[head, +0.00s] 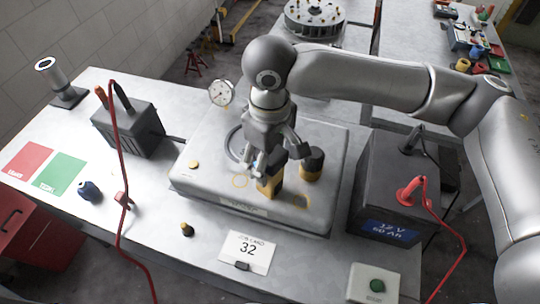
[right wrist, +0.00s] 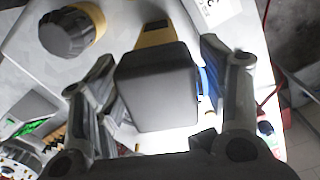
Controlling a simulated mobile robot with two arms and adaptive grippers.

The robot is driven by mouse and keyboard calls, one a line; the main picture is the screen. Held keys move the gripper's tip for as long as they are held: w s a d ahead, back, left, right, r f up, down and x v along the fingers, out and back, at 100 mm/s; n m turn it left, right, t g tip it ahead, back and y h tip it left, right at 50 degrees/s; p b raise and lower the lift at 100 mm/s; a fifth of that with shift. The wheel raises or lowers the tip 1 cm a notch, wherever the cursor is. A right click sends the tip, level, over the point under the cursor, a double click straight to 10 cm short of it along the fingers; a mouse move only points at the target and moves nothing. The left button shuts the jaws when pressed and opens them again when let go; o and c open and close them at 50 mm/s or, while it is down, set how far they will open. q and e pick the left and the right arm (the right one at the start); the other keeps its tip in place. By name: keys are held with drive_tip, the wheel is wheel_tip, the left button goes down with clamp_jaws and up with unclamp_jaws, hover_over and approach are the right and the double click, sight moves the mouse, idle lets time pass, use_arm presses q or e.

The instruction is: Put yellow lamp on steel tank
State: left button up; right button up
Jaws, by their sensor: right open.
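The steel tank (head: 215,185) is the wide, flat grey box with rounded edges in the middle of the bench. A yellow-bodied piece (head: 269,188), which looks like the yellow lamp, stands on its top, partly hidden by my gripper. In the right wrist view its squared dark grey top (right wrist: 157,88) lies between the fingers, with yellow beyond. My right gripper (head: 275,162) is open around this piece; whether a finger touches it I cannot tell. It also shows in the right wrist view (right wrist: 155,62). My left gripper is out of view.
A dark knob-topped piece with a yellow base (head: 312,163) stands close right on the tank. A round gauge (head: 221,93) is at the tank's back left. A battery (head: 392,190) stands right; a dark box (head: 130,128) left. A red cable (head: 118,150) crosses the left bench.

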drive_tip(key=shift+r, duration=0.1)
wheel_tip(320, 180, up, 11)
drive_tip(key=b, duration=0.2)
drive_tip(key=shift+r+b, duration=0.1)
drive_tip(key=shift+b, duration=0.3)
drive_tip(key=shift+r, duration=0.5)
